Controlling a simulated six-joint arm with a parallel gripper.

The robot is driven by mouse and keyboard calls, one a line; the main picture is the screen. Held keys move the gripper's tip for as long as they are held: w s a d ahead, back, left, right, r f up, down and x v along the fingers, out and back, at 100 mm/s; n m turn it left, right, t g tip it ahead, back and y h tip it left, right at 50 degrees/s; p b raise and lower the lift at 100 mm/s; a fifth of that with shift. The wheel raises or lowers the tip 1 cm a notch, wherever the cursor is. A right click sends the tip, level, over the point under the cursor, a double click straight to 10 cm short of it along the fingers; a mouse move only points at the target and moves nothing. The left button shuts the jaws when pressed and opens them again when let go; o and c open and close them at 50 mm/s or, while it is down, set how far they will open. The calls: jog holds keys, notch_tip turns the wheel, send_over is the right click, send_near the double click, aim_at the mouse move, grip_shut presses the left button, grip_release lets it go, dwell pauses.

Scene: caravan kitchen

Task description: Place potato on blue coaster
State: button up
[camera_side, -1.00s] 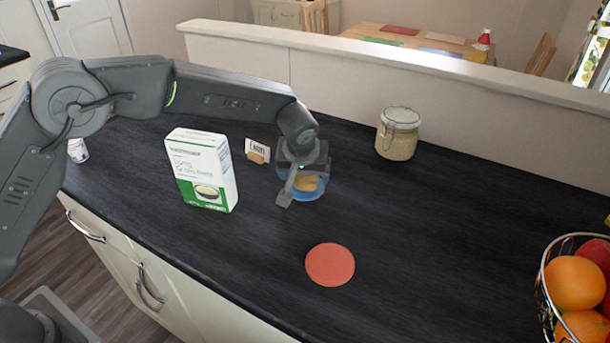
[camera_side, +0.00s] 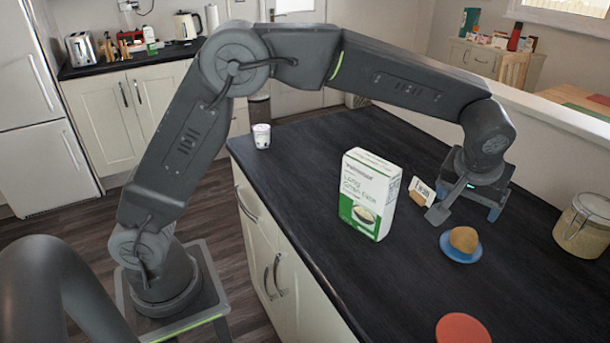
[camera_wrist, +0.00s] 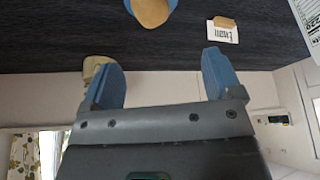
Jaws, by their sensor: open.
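The brown potato (camera_side: 463,239) rests on the blue coaster (camera_side: 461,256) on the dark counter. My gripper (camera_side: 466,212) is open and empty, behind the potato and apart from it in the side view. In the wrist view, the potato (camera_wrist: 150,12) and a bit of the coaster (camera_wrist: 129,5) show at the top edge, cut off by the frame. The two blue-padded fingers (camera_wrist: 165,75) are spread wide with nothing between them.
A white-green rice box (camera_side: 369,195) stands left of the coaster. A small name card (camera_side: 421,191) stands close to my gripper. A glass jar (camera_side: 584,226) is at right, and a red coaster (camera_side: 462,328) lies in front. Counter between the coasters is clear.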

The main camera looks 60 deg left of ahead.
jog(key=s+a+r+m, duration=0.1)
jog(key=s+a+r, duration=0.6)
jog(key=s+a, duration=0.1)
jog(key=s+a+f+m, duration=0.1)
jog(key=s+a, duration=0.3)
jog(key=s, duration=0.7)
jog(key=s+a+f+m+t+h, duration=0.1)
jog(key=s+a+m, duration=0.1)
jog(key=s, duration=0.9)
jog(key=shift+a+h, duration=0.3)
jog(key=shift+a, duration=0.6)
